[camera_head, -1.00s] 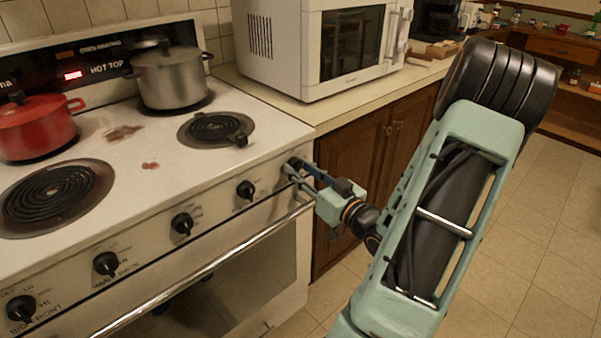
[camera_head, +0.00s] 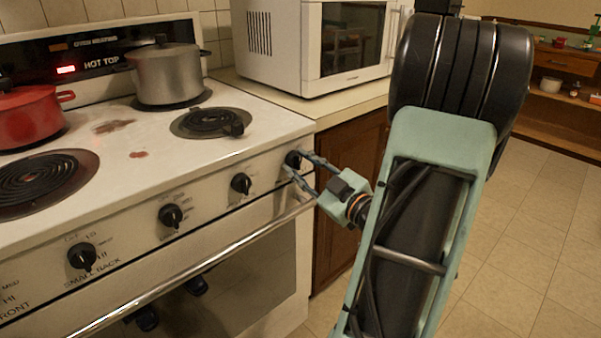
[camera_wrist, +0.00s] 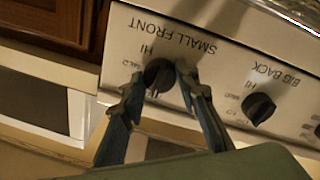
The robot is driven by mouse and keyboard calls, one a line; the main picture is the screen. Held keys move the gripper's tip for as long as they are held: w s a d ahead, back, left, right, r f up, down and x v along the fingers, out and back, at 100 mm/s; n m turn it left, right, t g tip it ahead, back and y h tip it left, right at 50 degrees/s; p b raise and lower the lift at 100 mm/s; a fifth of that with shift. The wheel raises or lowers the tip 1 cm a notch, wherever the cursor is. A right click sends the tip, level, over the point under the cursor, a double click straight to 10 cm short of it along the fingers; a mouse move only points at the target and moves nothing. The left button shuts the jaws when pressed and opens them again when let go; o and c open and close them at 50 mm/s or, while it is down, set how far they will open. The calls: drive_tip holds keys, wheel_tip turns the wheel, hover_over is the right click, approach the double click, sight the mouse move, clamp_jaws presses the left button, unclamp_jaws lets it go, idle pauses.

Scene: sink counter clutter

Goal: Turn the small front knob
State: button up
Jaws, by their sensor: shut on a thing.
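The small front knob (camera_wrist: 158,75) is black, under the label SMALL FRONT in the wrist view, where the picture is upside down. In the head view the knob (camera_head: 293,159) is the rightmost on the stove's front panel. My gripper (camera_head: 300,166) reaches it from the right. In the wrist view the fingertips of my gripper (camera_wrist: 160,77) sit on both sides of the knob, shut on it. The finger on the right covers part of the knob's edge.
Other knobs line the panel (camera_head: 215,200), the nearest being the big back knob (camera_wrist: 258,108). The oven handle (camera_head: 200,262) runs below. A grey pot (camera_head: 165,75) and a red pot (camera_head: 30,115) stand on the stove. A microwave (camera_head: 300,45) is on the counter.

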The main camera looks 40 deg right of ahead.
idle(0.4)
drive_tip(key=o, duration=1.2)
drive_tip(key=shift+c, duration=0.2)
drive_tip(key=s, duration=1.2)
drive_tip(key=shift+d+f, duration=0.15)
drive_tip(key=shift+f, duration=0.2)
